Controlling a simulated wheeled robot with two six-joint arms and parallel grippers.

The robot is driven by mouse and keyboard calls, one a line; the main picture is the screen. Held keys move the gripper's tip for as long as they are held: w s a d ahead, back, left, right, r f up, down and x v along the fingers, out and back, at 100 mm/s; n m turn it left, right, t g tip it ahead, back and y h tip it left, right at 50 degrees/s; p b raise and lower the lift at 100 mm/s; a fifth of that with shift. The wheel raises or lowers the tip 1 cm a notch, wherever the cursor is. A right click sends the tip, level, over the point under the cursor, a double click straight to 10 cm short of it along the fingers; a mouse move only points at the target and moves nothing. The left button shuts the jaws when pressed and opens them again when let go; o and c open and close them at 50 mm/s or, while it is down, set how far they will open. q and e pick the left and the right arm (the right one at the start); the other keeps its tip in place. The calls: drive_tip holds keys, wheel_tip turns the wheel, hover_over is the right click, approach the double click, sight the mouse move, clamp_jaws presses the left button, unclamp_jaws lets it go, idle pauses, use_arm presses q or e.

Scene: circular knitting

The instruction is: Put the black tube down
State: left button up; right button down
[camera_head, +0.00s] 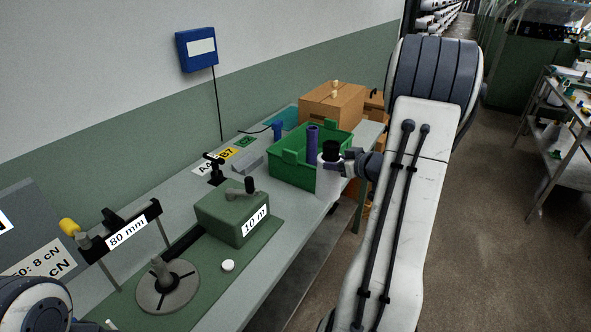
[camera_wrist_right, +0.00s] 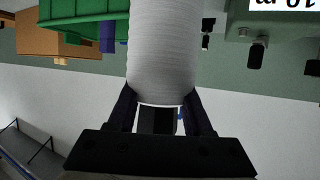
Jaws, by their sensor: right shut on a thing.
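The black tube (camera_head: 331,148) shows as a dark top end standing out of a white wound yarn package (camera_head: 327,182). My right gripper (camera_head: 338,165) is shut on this package at the front edge of the bench, beside the green crate. In the right wrist view the pale, finely ridged package (camera_wrist_right: 163,50) sits upright in the picture between the two fingers (camera_wrist_right: 160,108). A dark part shows just below it, between the fingers. I cannot tell whether the package touches the bench. Only part of my left arm shows at the lower left; its gripper is out of view.
The green crate (camera_head: 297,175) holds a purple tube (camera_head: 312,139). Cardboard boxes (camera_head: 331,104) stand behind it. A green block marked 10 m (camera_head: 232,214), a round grey plate (camera_head: 167,288) and a white knob (camera_head: 227,265) are nearer. A little bare bench (camera_head: 285,228) lies along the front edge.

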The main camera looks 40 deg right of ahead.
drive_tip(key=w+a+f+p, duration=0.1)
drive_tip(key=w+a+f, duration=0.1)
drive_tip(key=w+f, duration=0.8)
drive_tip(key=shift+x, duration=1)
drive_tip(key=shift+f, duration=0.15)
drive_tip(key=shift+c, duration=1.6)
unclamp_jaws()
